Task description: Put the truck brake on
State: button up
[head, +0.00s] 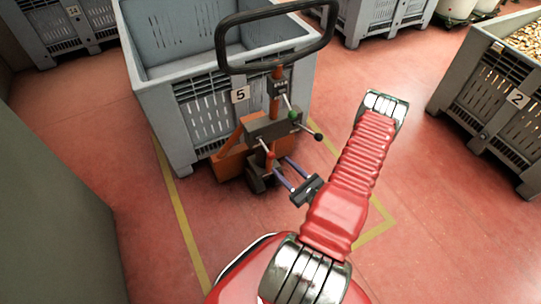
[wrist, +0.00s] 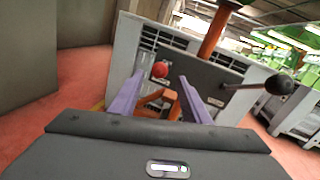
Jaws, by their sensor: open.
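The pallet truck (head: 270,127) stands against the grey crate marked 5, with an orange column and a black loop handle (head: 222,58). Its levers carry a red knob (head: 270,155), a green knob (head: 293,115) and a black knob (head: 318,137). I cannot tell by marking which lever is the brake. My gripper (head: 279,166) is open, its purple fingers just in front of the red knob. In the wrist view the red knob (wrist: 160,70) shows between the fingertips, apart from both. A black knob (wrist: 279,84) on a thin rod is right of the fingers there.
Crate 5 (head: 160,110) stands behind the truck. Crate 2 (head: 470,85), full of corks, is at the right. A grey wall or panel (head: 50,215) is at the left. Yellow lines (head: 183,220) mark the red floor, which is clear around the truck's front.

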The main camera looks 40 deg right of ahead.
aim_at(273, 158)
jog(key=shift+w+d, duration=0.15)
jog(key=shift+w, duration=1.9)
jog(key=shift+w+d, duration=0.15)
jog(key=shift+w, duration=1.9)
jog(key=shift+c, duration=0.4)
grip_shut()
